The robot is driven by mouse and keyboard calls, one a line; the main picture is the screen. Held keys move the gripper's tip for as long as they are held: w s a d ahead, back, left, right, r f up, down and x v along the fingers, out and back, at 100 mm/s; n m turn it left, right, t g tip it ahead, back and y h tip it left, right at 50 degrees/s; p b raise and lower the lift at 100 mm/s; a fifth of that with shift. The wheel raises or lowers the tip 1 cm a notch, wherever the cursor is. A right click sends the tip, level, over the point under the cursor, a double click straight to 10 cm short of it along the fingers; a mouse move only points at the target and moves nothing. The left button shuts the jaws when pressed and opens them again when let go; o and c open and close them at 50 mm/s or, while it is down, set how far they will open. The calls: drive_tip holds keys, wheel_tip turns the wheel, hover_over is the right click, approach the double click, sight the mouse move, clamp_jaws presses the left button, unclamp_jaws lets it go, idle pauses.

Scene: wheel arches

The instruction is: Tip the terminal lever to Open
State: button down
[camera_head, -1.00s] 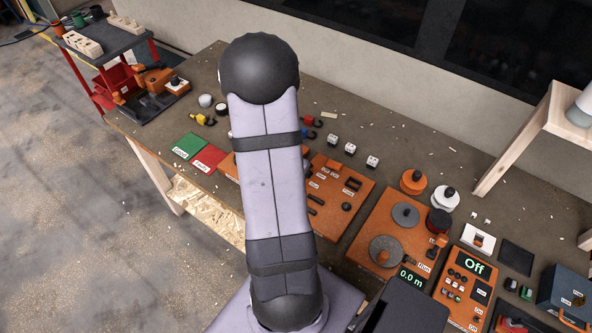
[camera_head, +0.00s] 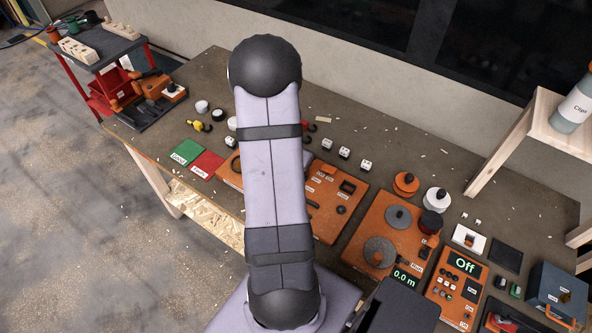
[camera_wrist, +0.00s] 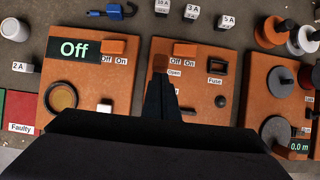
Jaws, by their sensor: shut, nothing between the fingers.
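The orange panel (camera_wrist: 205,97) with an Off/On rocker (camera_wrist: 184,49) and a fuse holder (camera_wrist: 217,67) is ahead of my gripper in the wrist view. A brown-orange lever (camera_wrist: 160,62) stands beside the "Open" label (camera_wrist: 175,72); its lower part is hidden by my fingers. My gripper (camera_wrist: 162,84) is shut and empty, its dark fingertips over the panel just below the lever. I cannot tell if they touch it. In the head view the same panel (camera_head: 325,205) is partly covered by my arm, and my gripper is hidden.
A second orange panel (camera_wrist: 88,75) with an "Off" display adjoins on the left. A panel with reels (camera_wrist: 268,105) is on the right. Weight-like labelled cubes (camera_wrist: 192,12) and a blue hook (camera_wrist: 114,12) lie behind. A wooden shelf (camera_head: 545,120) stands at the bench's right.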

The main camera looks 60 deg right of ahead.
drive_tip(key=shift+r+p, duration=0.55)
drive_tip(key=shift+r, duration=0.15)
drive_tip(key=shift+a, duration=0.15)
wheel_tip(320, 180, up, 11)
drive_tip(key=a+p, duration=0.2)
drive_tip(key=p, duration=0.3)
drive_tip(key=shift+r, duration=0.2)
idle(0.4)
